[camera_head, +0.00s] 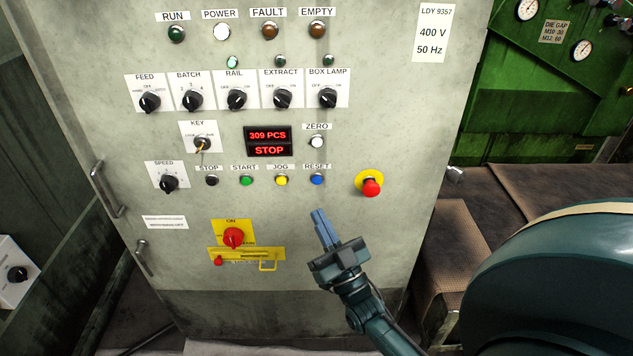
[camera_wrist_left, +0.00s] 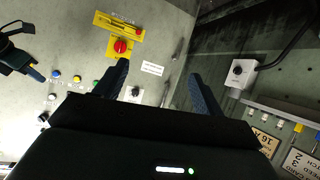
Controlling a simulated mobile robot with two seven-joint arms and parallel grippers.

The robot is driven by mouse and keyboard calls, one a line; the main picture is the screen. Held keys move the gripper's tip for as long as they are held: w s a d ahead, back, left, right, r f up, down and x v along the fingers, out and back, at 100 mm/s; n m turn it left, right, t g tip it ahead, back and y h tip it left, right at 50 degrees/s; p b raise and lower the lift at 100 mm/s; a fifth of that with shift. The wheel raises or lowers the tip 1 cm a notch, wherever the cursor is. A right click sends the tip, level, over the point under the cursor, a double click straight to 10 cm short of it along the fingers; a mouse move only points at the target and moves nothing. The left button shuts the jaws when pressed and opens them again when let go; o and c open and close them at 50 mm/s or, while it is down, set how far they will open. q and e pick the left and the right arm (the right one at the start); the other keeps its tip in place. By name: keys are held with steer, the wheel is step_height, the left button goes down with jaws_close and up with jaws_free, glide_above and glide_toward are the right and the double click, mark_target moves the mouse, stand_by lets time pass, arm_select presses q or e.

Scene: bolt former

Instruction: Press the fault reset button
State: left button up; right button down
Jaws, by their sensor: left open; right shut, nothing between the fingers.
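The blue RESET button (camera_head: 317,180) sits on the grey cabinet door, below the white ZERO button (camera_head: 317,142) and to the right of the yellow JOG button (camera_head: 281,180). My right gripper (camera_head: 320,213) is shut and empty, its fingertips just below the RESET button in the picture and seemingly apart from it. In the left wrist view the blue button (camera_wrist_left: 56,75) shows beside the right gripper's fingertips (camera_wrist_left: 38,75). My left gripper (camera_wrist_left: 158,85) is open and empty; it is outside the head view. The FAULT lamp (camera_head: 267,30) looks dark brown.
A red emergency stop (camera_head: 372,187) on a yellow disc is right of RESET. The red main switch (camera_head: 233,237) is lower left. The display (camera_head: 268,141) reads 309 PCS and STOP. A key (camera_head: 202,144) sits in its switch. A green machine (camera_head: 560,80) stands at right.

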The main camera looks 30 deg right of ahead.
mark_target(317, 180)
arm_select(q)
steer(key=shift+w+d+f+n+b, duration=0.15)
steer(key=shift+f+n+b, duration=0.25)
steer(key=shift+f+b, duration=0.9)
arm_select(e)
steer(key=shift+w+d+b, duration=0.1)
steer(key=shift+w+d, duration=0.6)
steer(key=shift+w, duration=0.4)
steer(key=shift+w+d+b, duration=0.15)
steer(key=shift+w+d, duration=0.55)
steer(key=shift+w, duration=0.45)
steer(key=shift+w+d+b, duration=0.1)
steer(key=shift+w+d, duration=0.6)
steer(key=shift+w, duration=0.4)
arm_select(q)
steer(key=shift+r, duration=0.4)
steer(key=shift+f, duration=0.2)
arm_select(e)
steer(key=shift+w, duration=0.15)
arm_select(q)
steer(key=shift+f, duration=0.15)
arm_select(e)
steer(key=shift+w+d, duration=0.2)
